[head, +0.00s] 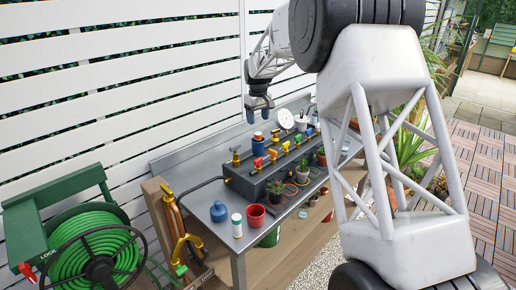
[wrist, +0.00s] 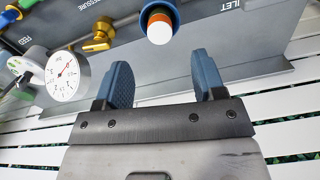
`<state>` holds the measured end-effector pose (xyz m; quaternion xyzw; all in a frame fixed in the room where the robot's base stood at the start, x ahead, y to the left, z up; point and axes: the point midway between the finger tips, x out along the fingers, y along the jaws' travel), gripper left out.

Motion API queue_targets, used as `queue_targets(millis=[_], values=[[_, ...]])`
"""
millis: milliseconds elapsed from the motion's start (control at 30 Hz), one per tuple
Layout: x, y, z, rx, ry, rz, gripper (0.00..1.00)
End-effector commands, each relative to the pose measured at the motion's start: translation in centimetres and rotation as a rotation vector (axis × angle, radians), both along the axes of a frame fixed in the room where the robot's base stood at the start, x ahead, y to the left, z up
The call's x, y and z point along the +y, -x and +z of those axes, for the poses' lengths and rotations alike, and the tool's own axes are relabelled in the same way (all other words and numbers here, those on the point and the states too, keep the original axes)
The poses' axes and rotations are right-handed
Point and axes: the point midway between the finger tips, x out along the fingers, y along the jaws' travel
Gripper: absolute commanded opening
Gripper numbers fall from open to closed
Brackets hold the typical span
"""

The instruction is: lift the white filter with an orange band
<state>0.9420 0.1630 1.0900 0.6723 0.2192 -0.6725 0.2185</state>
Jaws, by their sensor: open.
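In the wrist view a round piece (wrist: 159,30) with a white end, an orange band and some green sits in a blue surround, at the top centre. It looks like the white filter with the orange band, seen end-on. My gripper (wrist: 161,62) is open and empty, its two blue fingers apart, with the piece beyond the gap between the tips.
A white dial gauge (wrist: 68,78) and a brass valve (wrist: 98,36) lie left of the fingers. A grey block with coloured taps (head: 270,171) fills the bench's middle. A red pot (head: 256,217), blue jar (head: 218,212) and white bottle (head: 237,228) stand in front.

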Motion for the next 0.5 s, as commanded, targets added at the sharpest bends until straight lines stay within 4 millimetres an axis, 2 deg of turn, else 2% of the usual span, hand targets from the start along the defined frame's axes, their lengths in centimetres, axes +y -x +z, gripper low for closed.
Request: queue_targets(millis=[267, 500], values=[[0.0, 0.0, -0.3, 0.001, 0.001, 0.000, 0.63], [0.0, 0.1, -2.1, 0.001, 0.000, -0.001, 0.63]])
